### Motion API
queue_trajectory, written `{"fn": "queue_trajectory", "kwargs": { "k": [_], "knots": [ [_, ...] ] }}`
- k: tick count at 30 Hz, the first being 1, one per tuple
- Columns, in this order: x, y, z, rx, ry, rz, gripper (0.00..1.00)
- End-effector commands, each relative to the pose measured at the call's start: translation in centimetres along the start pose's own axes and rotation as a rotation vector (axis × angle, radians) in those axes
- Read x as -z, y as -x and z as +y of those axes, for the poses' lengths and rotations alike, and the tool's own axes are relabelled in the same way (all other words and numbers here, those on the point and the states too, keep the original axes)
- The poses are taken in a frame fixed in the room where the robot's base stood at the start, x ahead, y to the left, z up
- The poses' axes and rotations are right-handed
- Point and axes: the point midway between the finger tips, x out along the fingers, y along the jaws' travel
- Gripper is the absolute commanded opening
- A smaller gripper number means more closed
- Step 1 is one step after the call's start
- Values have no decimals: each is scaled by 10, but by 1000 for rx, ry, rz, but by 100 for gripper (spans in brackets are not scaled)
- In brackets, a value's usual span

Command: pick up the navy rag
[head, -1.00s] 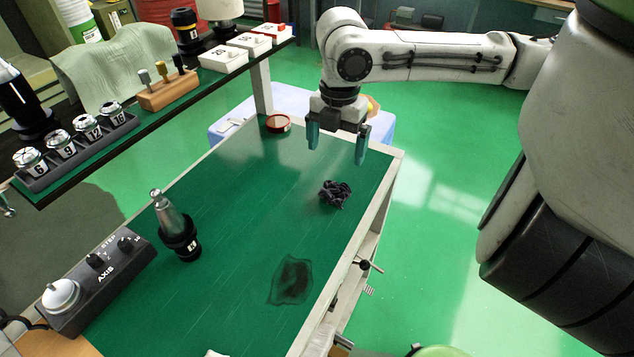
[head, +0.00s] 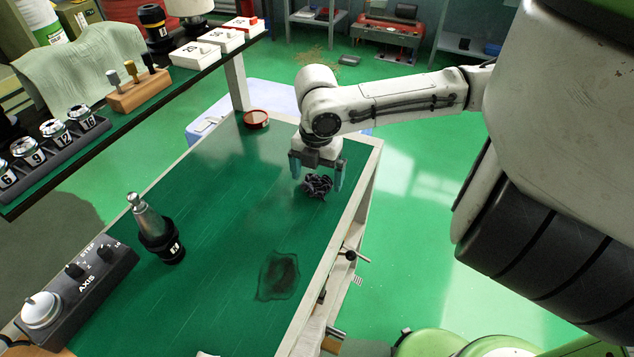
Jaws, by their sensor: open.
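The navy rag (head: 317,186) is a small dark crumpled bundle on the green cart top (head: 215,230), near its right edge. My gripper (head: 317,183) points down with its two teal fingers apart. In the head view one finger shows to the left of the rag and one to the right, with the rag between or just below them. I cannot tell how far the fingertips are above the cart top. Nothing shows held.
A tool holder (head: 158,230) stands upright left of the rag. A dark stain (head: 278,275) lies nearer me. A round red-rimmed dish (head: 256,118) sits at the far end. A control box (head: 80,285) and a raised shelf (head: 150,105) with tools occupy the left.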

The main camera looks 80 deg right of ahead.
Motion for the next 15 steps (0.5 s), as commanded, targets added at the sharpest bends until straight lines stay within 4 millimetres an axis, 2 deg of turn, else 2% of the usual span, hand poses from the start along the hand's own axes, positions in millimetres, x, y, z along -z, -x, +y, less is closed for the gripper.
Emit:
{"fn": "queue_trajectory", "kwargs": {
  "k": [6,15],
  "knots": [
    [0,0,0,0,0,0,96],
    [0,0,0,0,0,0,68]
  ]
}}
